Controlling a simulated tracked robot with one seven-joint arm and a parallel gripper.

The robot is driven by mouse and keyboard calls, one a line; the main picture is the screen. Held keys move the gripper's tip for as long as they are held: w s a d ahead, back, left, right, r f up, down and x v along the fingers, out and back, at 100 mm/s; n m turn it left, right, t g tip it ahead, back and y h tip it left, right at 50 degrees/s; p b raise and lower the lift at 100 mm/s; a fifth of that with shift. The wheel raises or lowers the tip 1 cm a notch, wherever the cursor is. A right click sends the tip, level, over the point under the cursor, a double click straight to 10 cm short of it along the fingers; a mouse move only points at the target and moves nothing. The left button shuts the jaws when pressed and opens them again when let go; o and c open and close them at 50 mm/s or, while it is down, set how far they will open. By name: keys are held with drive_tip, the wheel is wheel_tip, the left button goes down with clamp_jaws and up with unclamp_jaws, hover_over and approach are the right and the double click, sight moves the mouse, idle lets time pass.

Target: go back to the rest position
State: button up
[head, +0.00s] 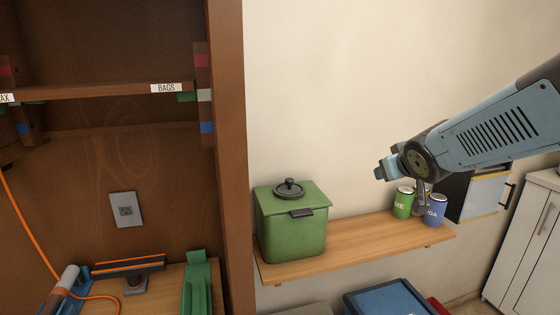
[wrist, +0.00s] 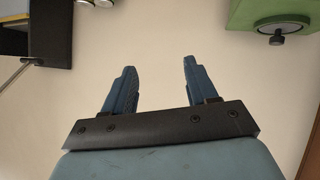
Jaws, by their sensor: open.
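My gripper (wrist: 158,90) is open and empty in the wrist view, its two blue fingers apart with only the plain wall between them. In the head view my gripper (head: 380,174) is at the end of the blue-grey arm, raised in front of the wall, and appears above the right part of the wooden shelf (head: 350,243). A green can (head: 402,203) and a blue can (head: 435,211) stand on the shelf's right end, below the gripper in the picture. Part of my arm's end hides what is between the cans.
A green lidded bin (head: 292,228) stands on the shelf's left part; its edge shows in the wrist view (wrist: 245,14). A tall brown cabinet (head: 228,150) fills the left. A blue box (head: 390,300) is below the shelf. A white cupboard (head: 528,240) stands at right.

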drive_tip(key=s+a+m+g, duration=0.1)
drive_tip(key=s+g, duration=0.2)
drive_tip(key=s, duration=0.6)
drive_tip(key=s+a+m+g+y, duration=0.1)
drive_tip(key=s+a+g, duration=0.1)
drive_tip(key=s, duration=0.8)
drive_tip(key=shift+a+f+g, duration=0.15)
drive_tip(key=shift+f+g, duration=0.1)
drive_tip(key=shift+g, duration=0.35)
idle(0.9)
